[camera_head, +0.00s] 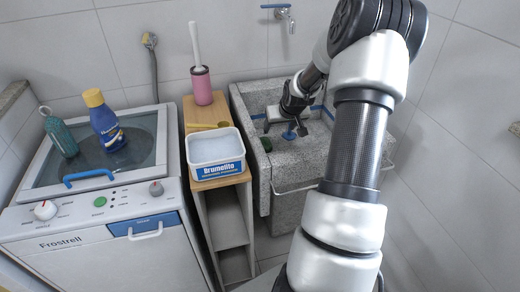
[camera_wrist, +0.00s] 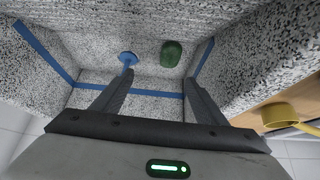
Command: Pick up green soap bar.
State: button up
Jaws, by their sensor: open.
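The green soap bar (camera_wrist: 172,53) is a small dark green rounded block on grey speckled stone inside the sink in the wrist view. In the head view the soap (camera_head: 266,144) shows at the left front of the sink (camera_head: 246,97). My gripper (camera_wrist: 160,82) is open, with nothing between its fingers. The soap appears beyond the fingertips, between their lines and nearer the right finger, apart from both. In the head view my gripper (camera_head: 288,122) is over the sink, to the right of and behind the soap.
A blue round-headed item (camera_wrist: 128,58) lies close beside the soap. Blue strips run along the sink walls, which rise around my gripper. A wooden-topped shelf (camera_head: 221,180) left of the sink holds a white tub (camera_head: 215,150), yellow ladle (camera_head: 222,124) and pink brush holder (camera_head: 201,86).

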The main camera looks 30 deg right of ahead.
jog(key=a, duration=0.3)
jog(key=b, duration=0.3)
send_near(265, 143)
jog(key=f, duration=0.1)
jog(key=w+f, duration=0.1)
jog(key=shift+w+d+f+n, duration=0.1)
jog(key=shift+d+f+n, duration=0.1)
jog(key=shift+f+n, duration=0.15)
jog(key=shift+b+x, duration=0.65)
jog(key=shift+x, duration=2.4)
jog(key=shift+w, duration=0.1)
jog(key=c, duration=1.2)
jog(key=shift+o, duration=0.2)
jog(key=shift+r, duration=0.15)
notch_tip(265, 143, up, 18)
jog(key=p, duration=0.4)
